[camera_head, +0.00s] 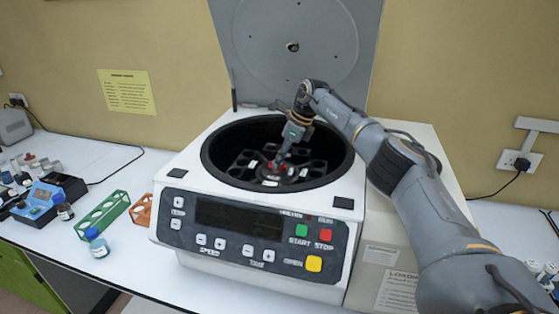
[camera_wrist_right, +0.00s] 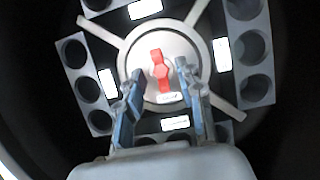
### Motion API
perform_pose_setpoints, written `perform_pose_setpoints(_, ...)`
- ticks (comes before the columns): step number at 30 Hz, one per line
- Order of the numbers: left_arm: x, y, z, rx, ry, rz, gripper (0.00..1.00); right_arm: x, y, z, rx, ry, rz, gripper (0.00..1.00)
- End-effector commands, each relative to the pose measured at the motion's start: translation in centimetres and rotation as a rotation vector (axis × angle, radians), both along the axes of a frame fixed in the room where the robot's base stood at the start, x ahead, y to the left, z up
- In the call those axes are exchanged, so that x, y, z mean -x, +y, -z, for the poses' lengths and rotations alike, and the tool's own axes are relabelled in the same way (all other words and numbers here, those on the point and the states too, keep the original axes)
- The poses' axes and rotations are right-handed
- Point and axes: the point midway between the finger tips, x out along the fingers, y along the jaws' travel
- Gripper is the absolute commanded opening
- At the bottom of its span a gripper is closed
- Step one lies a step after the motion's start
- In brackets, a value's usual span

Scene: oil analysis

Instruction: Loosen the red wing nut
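The red wing nut (camera_wrist_right: 160,70) sits at the centre of the round rotor hub (camera_wrist_right: 188,45) inside the open centrifuge. In the head view the wing nut (camera_head: 274,166) is a small red spot low in the bowl. My right gripper (camera_head: 277,162) reaches down into the bowl from the right, just above the nut. In the right wrist view the two blue-padded fingers of this gripper (camera_wrist_right: 160,78) are spread, with the nut showing between and beyond their tips. Nothing is held. My left gripper is not in view.
The centrifuge (camera_head: 180,190) has its grey lid (camera_head: 290,45) raised behind the bowl. Rotor buckets (camera_wrist_right: 85,85) with holes and the dark bowl wall surround the hub. A green rack (camera_head: 103,212), an orange rack (camera_head: 141,211) and a blue-capped bottle (camera_head: 97,243) stand left of it.

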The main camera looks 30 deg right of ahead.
Motion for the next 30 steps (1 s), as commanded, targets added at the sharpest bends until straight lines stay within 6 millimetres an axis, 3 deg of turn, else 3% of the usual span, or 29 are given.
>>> perform_pose_setpoints(9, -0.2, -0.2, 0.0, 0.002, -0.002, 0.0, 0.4, 1.9, -1.7, -6.3, 0.0, -0.004, 0.001, 0.37)
perform_pose_setpoints(15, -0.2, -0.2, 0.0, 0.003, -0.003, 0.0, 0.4, 2.7, -2.5, -9.1, 0.001, -0.002, 0.001, 0.37)
perform_pose_setpoints(30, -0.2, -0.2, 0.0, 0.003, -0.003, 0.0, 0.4, 3.1, -2.8, -9.9, 0.0, 0.0, 0.0, 0.37)
